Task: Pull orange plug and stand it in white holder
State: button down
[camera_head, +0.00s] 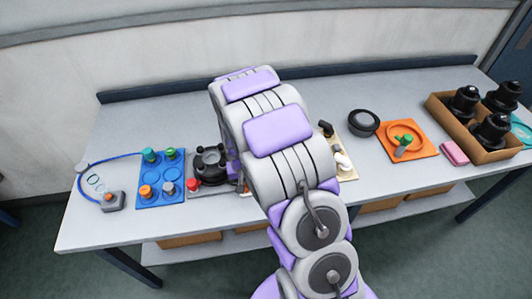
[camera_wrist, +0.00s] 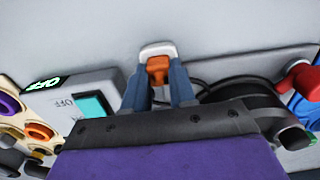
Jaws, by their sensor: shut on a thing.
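In the wrist view the orange plug (camera_wrist: 158,66) sits between the two blue-grey fingertips of my gripper (camera_wrist: 158,76), which is shut on it. A white rounded piece (camera_wrist: 157,49) shows directly beyond the plug, against the pale surface. It may be the white holder; I cannot tell whether the plug is seated in it or only in front of it. In the head view my arm hides the gripper, the plug and any white holder near them.
A black round part (camera_wrist: 240,92) and a red knob (camera_wrist: 301,80) are on the right. The head view shows a blue board (camera_head: 160,183) and an orange board (camera_head: 425,149).

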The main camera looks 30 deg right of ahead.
jog(key=shift+c, duration=1.8)
grip_release()
jog(key=shift+r+p, duration=1.6)
jog(key=shift+r, duration=2.6)
